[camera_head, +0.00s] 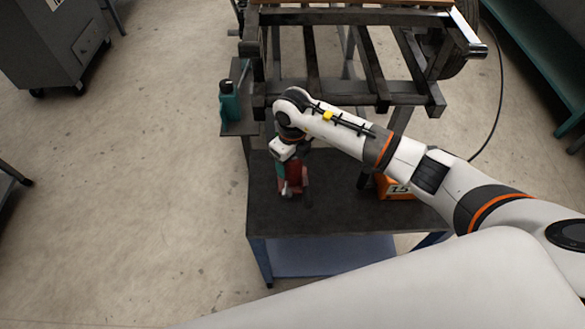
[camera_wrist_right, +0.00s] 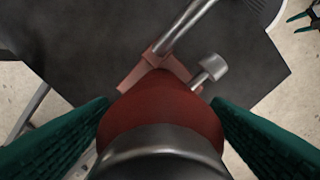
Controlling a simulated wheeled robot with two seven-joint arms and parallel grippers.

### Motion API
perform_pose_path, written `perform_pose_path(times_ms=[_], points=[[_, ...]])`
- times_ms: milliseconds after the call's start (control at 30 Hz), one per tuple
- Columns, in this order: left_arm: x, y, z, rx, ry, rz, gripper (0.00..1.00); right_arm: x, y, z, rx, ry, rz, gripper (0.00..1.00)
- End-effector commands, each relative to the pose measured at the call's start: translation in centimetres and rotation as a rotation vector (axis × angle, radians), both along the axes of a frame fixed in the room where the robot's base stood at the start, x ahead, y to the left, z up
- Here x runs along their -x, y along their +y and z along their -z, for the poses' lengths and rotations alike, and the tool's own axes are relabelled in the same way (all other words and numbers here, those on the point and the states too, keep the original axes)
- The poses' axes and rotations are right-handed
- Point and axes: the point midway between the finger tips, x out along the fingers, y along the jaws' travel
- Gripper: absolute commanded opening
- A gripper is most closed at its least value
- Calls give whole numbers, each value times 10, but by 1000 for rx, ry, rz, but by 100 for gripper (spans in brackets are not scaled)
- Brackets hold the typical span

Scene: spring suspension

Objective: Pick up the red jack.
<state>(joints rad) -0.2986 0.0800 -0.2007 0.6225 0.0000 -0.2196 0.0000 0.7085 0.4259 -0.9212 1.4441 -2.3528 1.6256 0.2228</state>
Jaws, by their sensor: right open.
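The red jack (camera_head: 294,172) stands upright on the dark top of a small table (camera_head: 340,217), partly hidden behind my right gripper. In the right wrist view, the red jack (camera_wrist_right: 162,108) shows its round red body, a dark metal cap close to the camera, and a red foot with a metal rod and knob. My right gripper (camera_head: 292,183) reaches down over the jack. Its two green-padded fingers (camera_wrist_right: 160,120) are open, one on each side of the red body. Whether the pads touch it is hard to tell. My left gripper is out of view.
An orange box (camera_head: 397,188) sits right of the jack, partly behind my arm. A teal bottle-like object (camera_head: 230,102) stands on a side shelf. A dark metal frame (camera_head: 340,104) rises behind the table. The table's front left is clear.

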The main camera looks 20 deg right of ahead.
Motion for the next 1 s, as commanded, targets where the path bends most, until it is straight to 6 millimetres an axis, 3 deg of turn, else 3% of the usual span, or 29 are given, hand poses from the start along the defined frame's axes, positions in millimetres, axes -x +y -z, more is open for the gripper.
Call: perform_pose_path(times_ms=[33, 467, 867, 1000], points=[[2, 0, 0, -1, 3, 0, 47, 0, 0, 0, 0, 0, 0, 69], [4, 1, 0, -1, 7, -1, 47, 0, 0, -1, 0, 0, 0, 0], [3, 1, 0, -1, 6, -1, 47, -2, 0, -5, -4, -7, 0, 0], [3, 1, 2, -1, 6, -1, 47, -3, 0, -16, -4, -9, -1, 0]])
